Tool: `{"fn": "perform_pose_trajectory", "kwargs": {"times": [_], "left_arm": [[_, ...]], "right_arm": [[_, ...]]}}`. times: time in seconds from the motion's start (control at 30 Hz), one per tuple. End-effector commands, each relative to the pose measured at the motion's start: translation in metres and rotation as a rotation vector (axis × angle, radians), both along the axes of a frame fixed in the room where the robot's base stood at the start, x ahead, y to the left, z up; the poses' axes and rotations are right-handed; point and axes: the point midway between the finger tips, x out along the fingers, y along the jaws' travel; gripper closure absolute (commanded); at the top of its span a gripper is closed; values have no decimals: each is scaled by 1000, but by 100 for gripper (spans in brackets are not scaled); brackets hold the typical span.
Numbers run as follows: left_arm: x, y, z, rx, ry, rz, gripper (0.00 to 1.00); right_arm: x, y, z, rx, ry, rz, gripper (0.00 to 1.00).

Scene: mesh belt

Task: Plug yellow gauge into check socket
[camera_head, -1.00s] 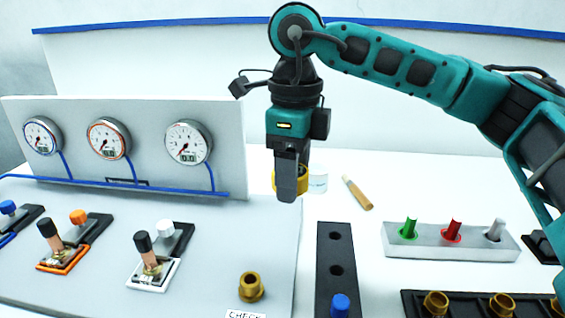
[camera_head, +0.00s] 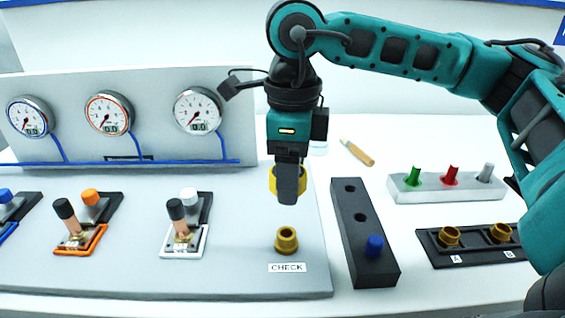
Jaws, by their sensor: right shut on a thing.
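My right gripper (camera_head: 289,192) hangs down from the teal arm and is shut on the yellow gauge (camera_head: 273,181). The gauge is mostly hidden behind the fingers; only yellow edges show on either side. The brass check socket (camera_head: 286,240) stands on the grey panel behind a label reading CHECK. In the picture the gripper and gauge are just above the socket and apart from it. My left gripper is not in view.
Several dial gauges (camera_head: 198,111) sit on an upright board at the left. Levers (camera_head: 181,222) stand on the panel left of the socket. Right of it are a black block (camera_head: 353,215) with a blue plug, a grey tray (camera_head: 440,191) with coloured pegs, and a black rack (camera_head: 478,258) with brass sockets.

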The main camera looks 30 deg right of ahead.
Motion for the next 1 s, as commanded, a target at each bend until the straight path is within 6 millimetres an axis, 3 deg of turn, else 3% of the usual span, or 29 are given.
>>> {"fn": "perform_pose_trajectory", "kwargs": {"times": [0.6,1.0], "left_arm": [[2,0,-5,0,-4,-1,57],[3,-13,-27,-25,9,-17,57]], "right_arm": [[-2,0,-3,2,-1,7,73],[-2,-1,-41,0,0,8,73]]}}
